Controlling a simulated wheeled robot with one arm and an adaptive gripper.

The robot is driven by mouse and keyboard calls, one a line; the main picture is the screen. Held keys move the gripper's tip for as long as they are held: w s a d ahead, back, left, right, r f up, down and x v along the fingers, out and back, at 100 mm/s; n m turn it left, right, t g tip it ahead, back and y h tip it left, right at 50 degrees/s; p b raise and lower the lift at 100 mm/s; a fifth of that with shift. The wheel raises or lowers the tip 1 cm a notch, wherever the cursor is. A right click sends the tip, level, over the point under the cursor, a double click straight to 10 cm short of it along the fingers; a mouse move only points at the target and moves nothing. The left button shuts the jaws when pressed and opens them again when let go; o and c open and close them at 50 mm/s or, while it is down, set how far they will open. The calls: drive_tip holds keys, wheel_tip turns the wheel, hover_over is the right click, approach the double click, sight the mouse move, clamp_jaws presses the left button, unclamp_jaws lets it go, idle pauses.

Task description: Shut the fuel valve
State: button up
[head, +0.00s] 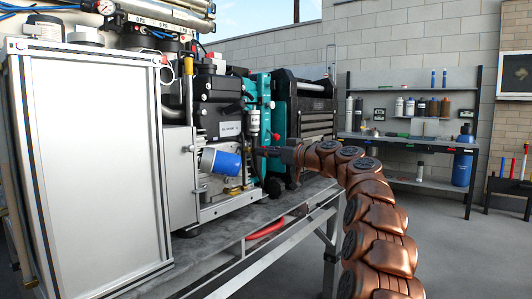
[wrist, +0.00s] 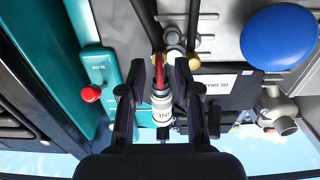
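A red lever (wrist: 161,76), which looks like the fuel valve's handle, shows between my fingers in the wrist view. It sits beside a white cylindrical fitting (wrist: 164,124) with partly hidden lettering. My gripper (wrist: 168,75) has its two black fingers apart, one on each side of the lever, with a gap around it; I see no clear grip. In the head view my gripper (head: 262,150) is at the machine's front, just below a white cylinder (head: 253,120). The lever cannot be made out there.
A blue cylinder (head: 222,163) juts out left of my gripper; it also shows in the wrist view (wrist: 278,37). A red knob (wrist: 91,93) sits on the teal panel. Black hoses run close above the lever. Open floor lies right of the bench (head: 290,215).

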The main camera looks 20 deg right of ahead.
drive_tip(key=shift+w, duration=0.1)
clamp_jaws()
idle(0.3)
idle(0.4)
drive_tip(key=m+p, duration=1.7)
drive_tip(key=m, duration=0.1)
drive_tip(key=shift+d, duration=0.15)
drive_tip(key=shift+f, duration=0.15)
idle(0.4)
unclamp_jaws()
drive_tip(key=shift+w, duration=0.1)
